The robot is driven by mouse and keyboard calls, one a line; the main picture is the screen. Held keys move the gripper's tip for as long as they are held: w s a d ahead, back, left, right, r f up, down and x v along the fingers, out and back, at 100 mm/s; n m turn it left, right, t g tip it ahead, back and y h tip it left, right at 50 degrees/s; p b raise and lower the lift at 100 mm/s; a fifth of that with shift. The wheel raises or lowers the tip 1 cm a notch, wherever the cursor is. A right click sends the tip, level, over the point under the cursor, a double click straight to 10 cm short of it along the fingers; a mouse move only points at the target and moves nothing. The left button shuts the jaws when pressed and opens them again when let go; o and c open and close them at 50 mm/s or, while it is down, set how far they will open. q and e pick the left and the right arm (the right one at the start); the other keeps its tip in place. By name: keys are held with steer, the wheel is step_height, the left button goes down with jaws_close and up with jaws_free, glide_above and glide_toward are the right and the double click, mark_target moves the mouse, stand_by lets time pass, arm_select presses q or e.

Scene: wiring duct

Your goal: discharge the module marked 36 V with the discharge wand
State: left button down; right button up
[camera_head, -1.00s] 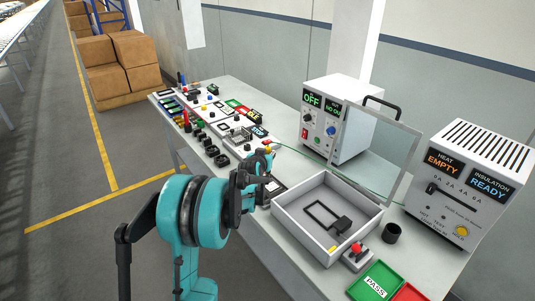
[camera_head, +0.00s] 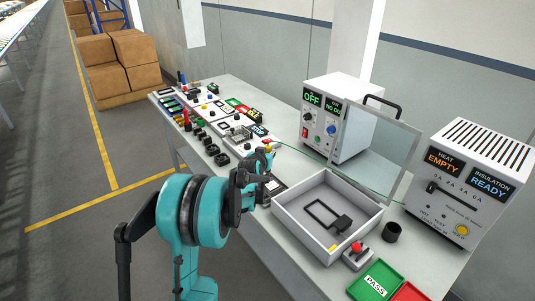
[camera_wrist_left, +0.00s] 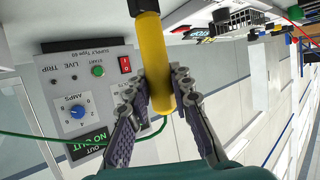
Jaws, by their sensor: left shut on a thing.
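My left gripper (camera_wrist_left: 160,95) is shut on a yellow handle with a black collar, which I take to be the discharge wand (camera_wrist_left: 153,60). In the head view the left gripper (camera_head: 264,162) is over the bench, left of the open grey tray, and its own arm hides most of what it holds. Several small modules and parts (camera_head: 210,115) stand at the bench's far left end. Their markings are too small to read, so I cannot tell which one is marked 36 V. My right gripper is not in view.
The supply box (camera_head: 335,120) reads OFF, with a clear panel (camera_head: 385,150) standing beside it. A tester (camera_head: 470,180) reads EMPTY and READY. A grey tray (camera_head: 285,215), a red-button box (camera_head: 357,255), a black cup (camera_head: 392,232) and a green PASS tray (camera_head: 363,292) occupy the near end.

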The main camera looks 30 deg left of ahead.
arm_select(q)
steer(key=shift+f, duration=0.3)
stand_by(0.4)
stand_by(3.0)
step_height(320, 180, up, 7)
steer(key=p, duration=0.4)
stand_by(0.4)
